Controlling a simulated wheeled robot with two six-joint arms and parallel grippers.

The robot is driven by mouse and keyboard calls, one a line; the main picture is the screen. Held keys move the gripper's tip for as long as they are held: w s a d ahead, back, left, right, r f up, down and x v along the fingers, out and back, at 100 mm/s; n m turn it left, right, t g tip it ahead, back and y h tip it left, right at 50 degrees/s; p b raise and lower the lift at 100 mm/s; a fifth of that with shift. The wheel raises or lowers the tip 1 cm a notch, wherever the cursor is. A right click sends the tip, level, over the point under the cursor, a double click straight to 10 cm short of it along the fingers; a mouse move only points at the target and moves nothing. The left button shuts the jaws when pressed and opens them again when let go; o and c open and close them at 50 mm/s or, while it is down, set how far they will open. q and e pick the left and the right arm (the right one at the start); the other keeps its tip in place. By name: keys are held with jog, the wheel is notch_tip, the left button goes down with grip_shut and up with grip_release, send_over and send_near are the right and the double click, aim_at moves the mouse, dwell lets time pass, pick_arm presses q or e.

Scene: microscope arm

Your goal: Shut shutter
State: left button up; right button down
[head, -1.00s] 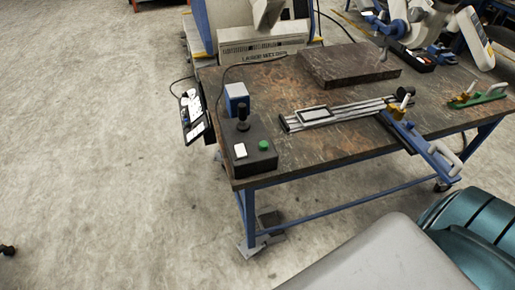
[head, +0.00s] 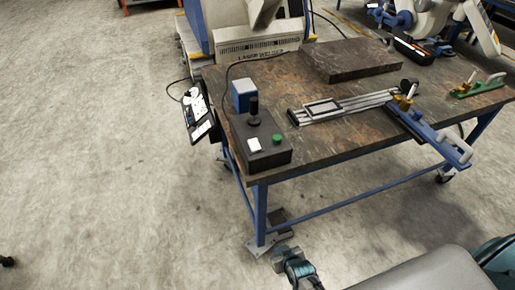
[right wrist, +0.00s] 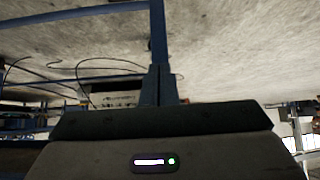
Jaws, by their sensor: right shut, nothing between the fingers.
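I cannot tell which part is the shutter. A dark control box (head: 272,152) with a black joystick (head: 254,110), a white switch (head: 254,144) and a green button (head: 277,139) stands at the table's near left corner. A metal rail with a framed slide (head: 322,109) lies right of it. My right gripper (head: 280,254) is low at the bottom of the head view, near the table leg's foot, below the tabletop and apart from the box. It is shut and empty; its fingers also show in the right wrist view (right wrist: 160,87). My left gripper is out of view.
The worn brown table (head: 345,138) has a blue frame. A blue box (head: 243,95) stands behind the joystick. A dark slab (head: 355,62) lies at the back. A blue clamp (head: 432,131) overhangs the front edge. The floor (head: 120,180) at left is clear.

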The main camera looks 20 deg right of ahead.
jog(key=w+a+r+t+b, duration=0.1)
jog(key=w+r+t, duration=0.1)
jog(key=w+r, duration=0.35)
jog(key=w+a+r+t, duration=0.1)
jog(key=w+r, duration=0.1)
jog(key=r, duration=0.7)
jog(key=w+r+t+b, duration=0.1)
jog(key=w+r+t, duration=0.1)
jog(key=w+r, duration=0.35)
notch_tip(320, 180, up, 21)
jog(key=s+t, duration=0.2)
jog(key=t, duration=0.1)
jog(key=shift+t+b, duration=0.4)
jog(key=shift+b, duration=0.05)
jog(key=shift+d+f, duration=0.1)
jog(key=p, duration=0.3)
send_over(256, 149)
jog(key=s, duration=0.1)
jog(key=shift+s+f, duration=0.15)
jog(key=f, duration=0.1)
jog(key=w+f, duration=0.1)
jog(key=f, duration=0.1)
jog(key=shift+w+f, duration=0.1)
jog(key=shift+w, duration=0.05)
jog(key=shift+f, duration=0.55)
